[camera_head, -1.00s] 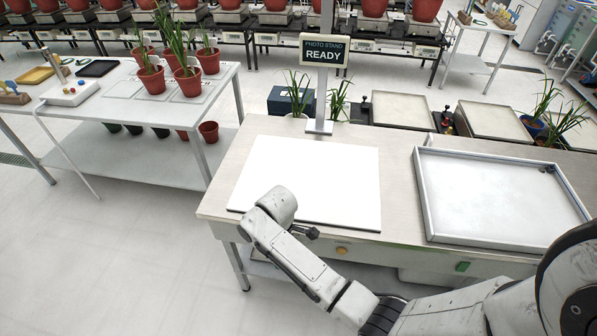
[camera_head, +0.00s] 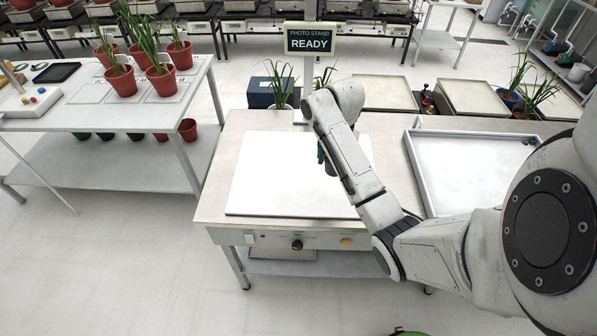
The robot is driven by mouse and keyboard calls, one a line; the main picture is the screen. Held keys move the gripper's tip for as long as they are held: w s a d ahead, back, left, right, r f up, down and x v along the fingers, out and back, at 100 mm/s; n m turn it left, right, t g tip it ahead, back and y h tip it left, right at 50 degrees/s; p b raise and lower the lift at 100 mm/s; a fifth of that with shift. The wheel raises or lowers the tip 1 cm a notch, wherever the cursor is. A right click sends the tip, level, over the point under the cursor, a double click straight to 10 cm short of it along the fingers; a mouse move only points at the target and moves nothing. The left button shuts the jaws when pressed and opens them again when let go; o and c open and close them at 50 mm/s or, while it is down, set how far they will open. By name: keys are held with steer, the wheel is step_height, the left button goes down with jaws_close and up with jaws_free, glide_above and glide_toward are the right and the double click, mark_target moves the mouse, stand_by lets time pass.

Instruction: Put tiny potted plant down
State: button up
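My gripper (camera_head: 328,165) hangs over the right part of the white board (camera_head: 268,180) under the photo stand. It is mostly hidden behind my forearm, so I cannot tell whether it is open or shut. A small dark and green patch shows beside the forearm; I cannot tell whether it is gripper or something held. I cannot make out a tiny potted plant for certain. Several plants in red pots (camera_head: 161,80) stand on the table at the left.
The photo stand sign (camera_head: 310,40) reads READY, on a post behind the board. A shallow grey tray (camera_head: 468,165) lies to the right, partly covered by my arm. The left half of the board is clear. A white side table (camera_head: 120,115) stands at the left, across an open floor gap.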

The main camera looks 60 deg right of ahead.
steer(key=w+f+b, duration=0.1)
steer(key=w+f, duration=0.2)
steer(key=w, duration=0.1)
steer(key=w+f+b, duration=0.1)
steer(key=w+f, duration=0.2)
steer(key=w, duration=0.1)
steer(key=w+f+b, duration=0.1)
steer(key=w+f, duration=0.1)
steer(key=w, duration=0.2)
steer(key=shift+d+f, duration=0.4)
steer(key=shift+w+f, duration=0.2)
steer(key=shift+f, duration=1.6)
steer(key=shift+f, duration=0.15)
steer(key=o, duration=1.1)
steer(key=shift+c, duration=0.2)
